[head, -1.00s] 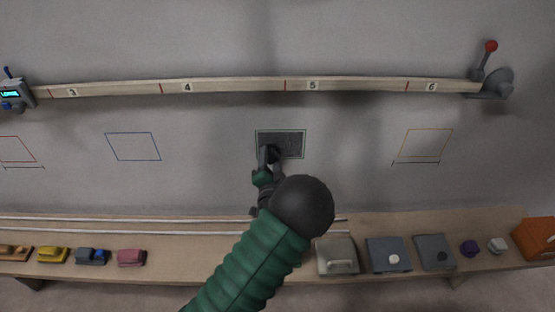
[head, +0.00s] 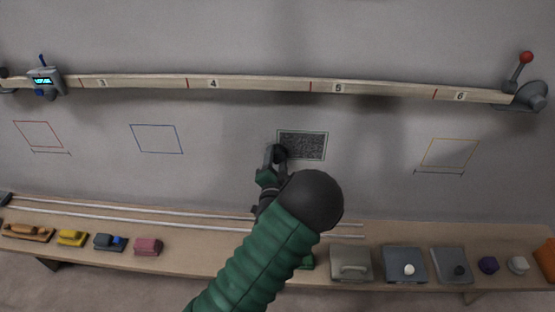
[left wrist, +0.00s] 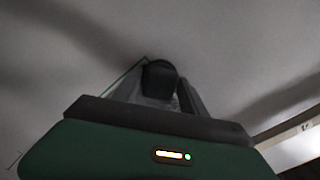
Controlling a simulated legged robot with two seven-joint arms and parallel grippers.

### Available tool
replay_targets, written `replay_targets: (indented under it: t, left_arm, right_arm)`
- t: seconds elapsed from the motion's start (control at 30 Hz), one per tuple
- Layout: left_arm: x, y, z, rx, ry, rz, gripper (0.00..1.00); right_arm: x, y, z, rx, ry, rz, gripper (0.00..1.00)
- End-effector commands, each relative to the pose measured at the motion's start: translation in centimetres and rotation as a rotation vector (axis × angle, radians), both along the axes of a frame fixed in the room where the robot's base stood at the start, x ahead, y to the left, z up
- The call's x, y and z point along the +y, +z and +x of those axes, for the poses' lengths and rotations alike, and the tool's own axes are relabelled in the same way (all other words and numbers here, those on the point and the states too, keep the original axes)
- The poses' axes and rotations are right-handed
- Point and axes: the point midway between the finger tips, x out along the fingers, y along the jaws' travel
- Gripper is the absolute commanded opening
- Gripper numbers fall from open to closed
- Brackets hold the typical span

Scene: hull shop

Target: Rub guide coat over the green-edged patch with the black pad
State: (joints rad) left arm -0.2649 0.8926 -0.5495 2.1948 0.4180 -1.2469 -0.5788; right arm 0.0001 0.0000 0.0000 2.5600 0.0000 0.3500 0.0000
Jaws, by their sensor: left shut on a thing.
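The green-edged patch (head: 310,146) is on the grey hull wall, under the wooden rail. Its inside is covered in dark speckle, with a thin pale green outline. My left gripper (head: 272,158) is shut on the black pad (head: 281,152), at the patch's lower left corner. In the left wrist view the pad (left wrist: 159,76) is between the fingers, beside a green edge line. Whether it touches the wall is hard to tell. My gripper and arm hide a little of the patch's left edge. My right gripper is not in view.
Red (head: 38,135), blue (head: 157,139) and yellow (head: 449,153) outlines mark the wall. The numbered rail (head: 260,88) carries a small display device (head: 45,82) and a red-knobbed lever (head: 525,59). Below, a bench (head: 200,262) holds sanding blocks, lidded boxes and small knobs.

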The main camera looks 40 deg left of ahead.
Motion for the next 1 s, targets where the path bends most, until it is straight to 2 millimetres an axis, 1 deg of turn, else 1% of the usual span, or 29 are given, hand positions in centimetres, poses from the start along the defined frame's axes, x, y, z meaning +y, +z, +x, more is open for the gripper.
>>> replay_targets:
  t: [0.27,0.53,0.8,0.87,1.0]
  left_arm:
    - [-0.1,0.0,0.0,-0.001,-0.001,0.0,0.14]
    - [-0.6,0.1,-0.9,0.001,-0.001,0.0,0.14]
    - [-0.7,0.0,-1.0,-0.001,-0.001,0.0,0.14]
    - [-0.9,0.1,-1.4,0.0,-0.001,0.0,0.14]
    - [-2.0,0.2,-3.0,0.0,-0.002,-0.001,0.14]
  right_arm:
    - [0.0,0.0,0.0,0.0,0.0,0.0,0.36]
    - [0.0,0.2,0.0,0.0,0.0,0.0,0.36]
    - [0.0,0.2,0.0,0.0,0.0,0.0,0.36]
    - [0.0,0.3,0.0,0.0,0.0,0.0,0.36]
    - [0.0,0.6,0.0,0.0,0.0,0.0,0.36]
